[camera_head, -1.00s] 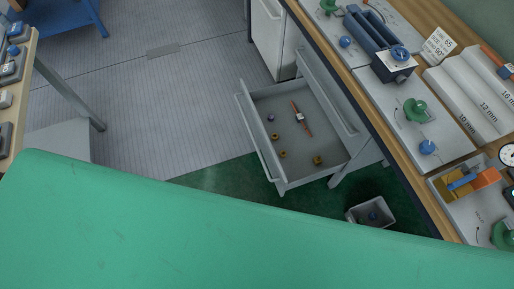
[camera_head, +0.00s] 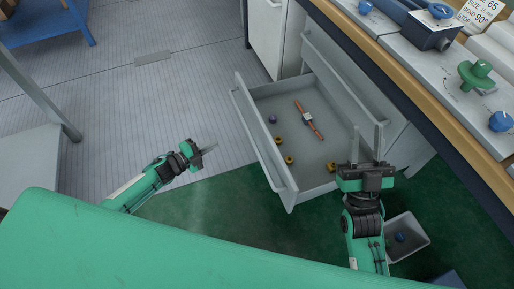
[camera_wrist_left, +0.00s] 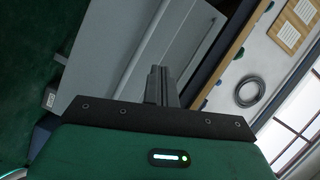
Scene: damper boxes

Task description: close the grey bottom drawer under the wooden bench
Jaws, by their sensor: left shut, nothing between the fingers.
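The grey bottom drawer (camera_head: 262,152) is pulled out from under the wooden bench (camera_head: 420,75) in the head view. An orange rod with a pale band (camera_head: 308,119) and several small blue and yellow parts lie inside it. My left gripper (camera_head: 212,150) is shut and empty, to the left of the drawer's front and apart from it. Its closed fingers show in the left wrist view (camera_wrist_left: 161,84), with grey panels beyond. My right gripper (camera_head: 367,143) has its fingers apart, over the drawer's right end in the picture; I cannot tell whether it touches anything.
A grey upper drawer front (camera_head: 340,90) with a handle is above the open drawer. A small grey bin (camera_head: 408,238) stands on the green floor mat at the lower right. A white cabinet (camera_head: 266,38) stands behind. The grey floor left of the drawer is clear.

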